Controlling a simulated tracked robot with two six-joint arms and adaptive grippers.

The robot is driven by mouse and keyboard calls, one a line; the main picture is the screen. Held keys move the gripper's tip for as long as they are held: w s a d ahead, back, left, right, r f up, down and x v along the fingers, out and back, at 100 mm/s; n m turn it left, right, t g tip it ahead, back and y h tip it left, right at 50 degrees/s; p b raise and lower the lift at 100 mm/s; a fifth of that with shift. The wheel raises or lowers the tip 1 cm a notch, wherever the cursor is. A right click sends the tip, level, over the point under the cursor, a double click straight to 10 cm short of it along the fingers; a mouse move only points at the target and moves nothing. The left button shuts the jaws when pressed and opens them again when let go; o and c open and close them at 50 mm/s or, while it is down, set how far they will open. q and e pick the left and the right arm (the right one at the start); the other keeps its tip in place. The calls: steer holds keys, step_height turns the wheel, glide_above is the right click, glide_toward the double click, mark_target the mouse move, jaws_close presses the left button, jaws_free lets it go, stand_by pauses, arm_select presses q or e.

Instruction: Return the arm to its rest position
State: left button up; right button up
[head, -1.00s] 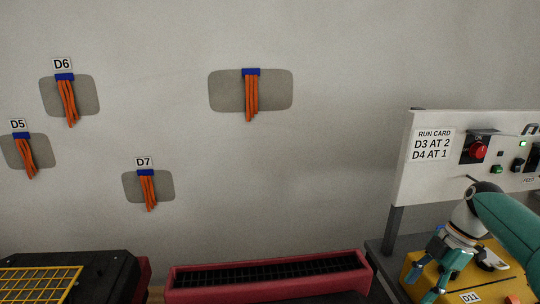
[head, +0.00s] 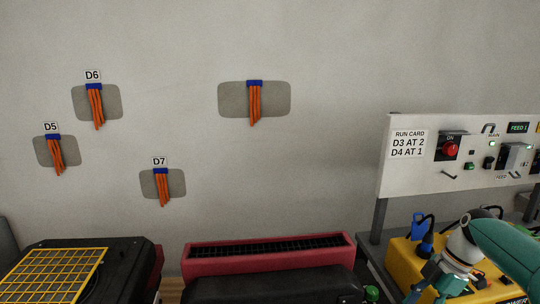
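My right arm comes in from the lower right in the head view. Its gripper (head: 432,290) hangs low in front of the yellow box and is partly cut off by the bottom edge. I cannot tell whether its fingers are apart or closed. My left arm and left gripper are not in view.
A control panel (head: 408,178) with a run card and a red knob (head: 450,149) stands above the yellow box (head: 402,252). A red trough (head: 205,267), a black case with a yellow grid (head: 58,275) and wall-mounted orange cable bundles lie left. The wall between is clear.

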steer(key=s+a+f+m+p, duration=0.1)
steer(key=a+f+m, duration=0.4)
steer(key=f, duration=0.5)
steer(key=s+a+f+m+p, duration=0.15)
steer(key=a+f+m, duration=0.25)
steer(key=a+f, duration=0.5)
steer(key=s+a+f+m, duration=0.2)
steer(key=s+f+m, duration=0.1)
steer(key=s, duration=0.3)
steer(key=s+a+f+m, duration=0.3)
steer(key=s+m, duration=0.1)
steer(key=s, duration=0.2)
steer(key=s+a+f+m+p, duration=0.1)
steer(key=s+a+f+m, duration=0.2)
steer(key=s, duration=0.4)
steer(key=shift+a+f+m+t, duration=0.25)
steer(key=shift+f+m+t, duration=0.15)
steer(key=shift+f, duration=0.15)
